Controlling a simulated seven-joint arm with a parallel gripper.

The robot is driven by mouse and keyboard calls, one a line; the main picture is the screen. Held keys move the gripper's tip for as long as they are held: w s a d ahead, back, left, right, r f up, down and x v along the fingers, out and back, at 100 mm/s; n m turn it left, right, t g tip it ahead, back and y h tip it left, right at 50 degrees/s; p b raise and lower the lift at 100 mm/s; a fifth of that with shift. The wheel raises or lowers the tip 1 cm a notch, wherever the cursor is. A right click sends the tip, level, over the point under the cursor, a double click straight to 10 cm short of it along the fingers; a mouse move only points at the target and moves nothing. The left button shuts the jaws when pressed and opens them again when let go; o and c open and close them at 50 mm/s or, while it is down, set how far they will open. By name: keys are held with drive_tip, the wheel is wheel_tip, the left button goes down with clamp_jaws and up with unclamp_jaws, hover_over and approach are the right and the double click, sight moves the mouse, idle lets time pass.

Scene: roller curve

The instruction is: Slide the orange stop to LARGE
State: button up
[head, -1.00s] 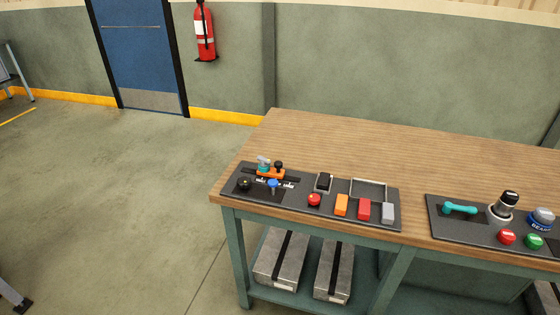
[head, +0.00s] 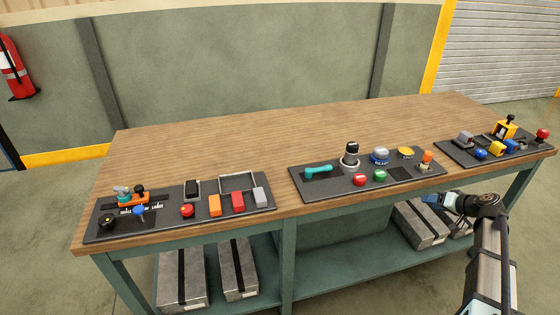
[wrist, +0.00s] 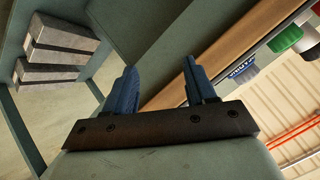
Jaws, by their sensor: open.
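The orange stop (head: 133,199) sits on a dark slotted track on the left panel (head: 90,236), at the left end of the bench. A teal knob and a black knob stand on or beside it. White lettering runs just below the track, too small to read clearly, so I cannot tell which mark the stop is at. My gripper (head: 433,198) is far to the right, in front of the bench's front edge. In the wrist view my gripper (wrist: 160,85) has its two blue fingers apart with nothing between them.
The left panel also holds a blue knob (head: 139,210), a red button (head: 187,210) and coloured blocks. A middle panel (head: 300,190) and a right panel (head: 450,155) carry more controls. The wooden bench top (head: 260,140) behind them is clear. Grey boxes (head: 181,279) lie on the lower shelf.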

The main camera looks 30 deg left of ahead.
drive_tip(key=w+a+r+n+t+y, duration=0.1)
drive_tip(key=w+r, duration=0.3)
drive_tip(key=r, duration=0.6)
drive_tip(key=w+a+r+n+t+y, duration=0.1)
drive_tip(key=w+r, duration=0.2)
drive_tip(key=r, duration=0.6)
drive_tip(key=a+r+n+g+y, duration=0.15)
drive_tip(key=a+r+n, duration=0.4)
drive_tip(key=a, duration=0.75)
drive_tip(key=s+a+n+g, duration=0.2)
drive_tip(key=s+a, duration=0.1)
drive_tip(key=a, duration=0.7)
drive_tip(key=s+a+n+g, duration=0.1)
drive_tip(key=s+a+g, duration=0.25)
drive_tip(key=a, duration=0.65)
drive_tip(key=n+g+h, duration=0.4)
drive_tip(key=n+h, duration=0.5)
drive_tip(key=n, duration=0.5)
approach(139, 187)
drive_tip(key=x, duration=0.8)
drive_tip(key=shift+a+f, duration=0.2)
drive_tip(key=shift+f, duration=0.15)
